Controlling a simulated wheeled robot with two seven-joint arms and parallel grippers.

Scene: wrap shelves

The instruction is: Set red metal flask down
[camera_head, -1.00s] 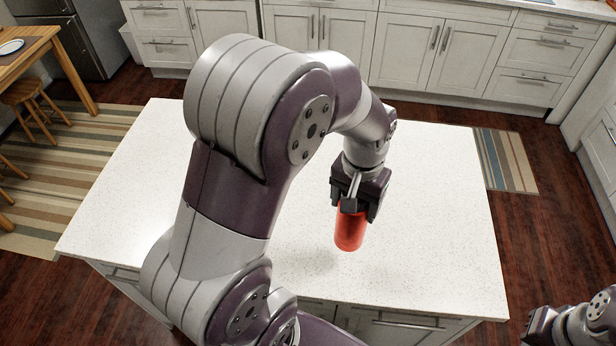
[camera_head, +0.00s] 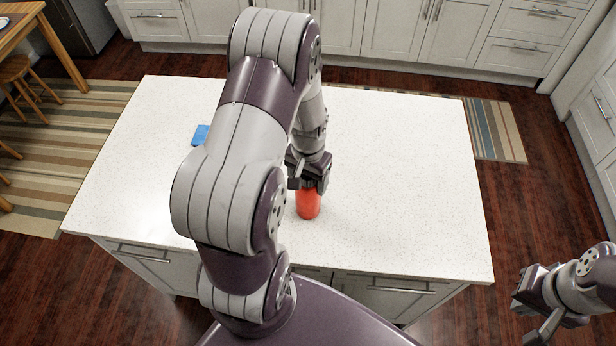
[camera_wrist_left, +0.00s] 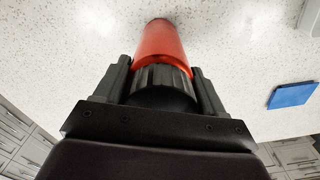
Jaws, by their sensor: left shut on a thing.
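The red metal flask (camera_head: 308,204) is upright at the middle of the white island top, below my left gripper (camera_head: 308,184). In the left wrist view the flask (camera_wrist_left: 162,45) points away from the camera, and its black ribbed cap sits between the two fingers of my left gripper (camera_wrist_left: 163,85). The left gripper is shut on the flask's cap end. The flask's base is at or very near the counter; I cannot tell whether it touches. My right gripper (camera_head: 530,300) is at the lower right, off the island and apart from the flask; its fingers are unclear.
The white island counter (camera_head: 400,170) is clear to the right of the flask. A blue flat object (camera_head: 201,135) lies on it at the left, and also shows in the left wrist view (camera_wrist_left: 292,95). White cabinets (camera_head: 420,30) line the back.

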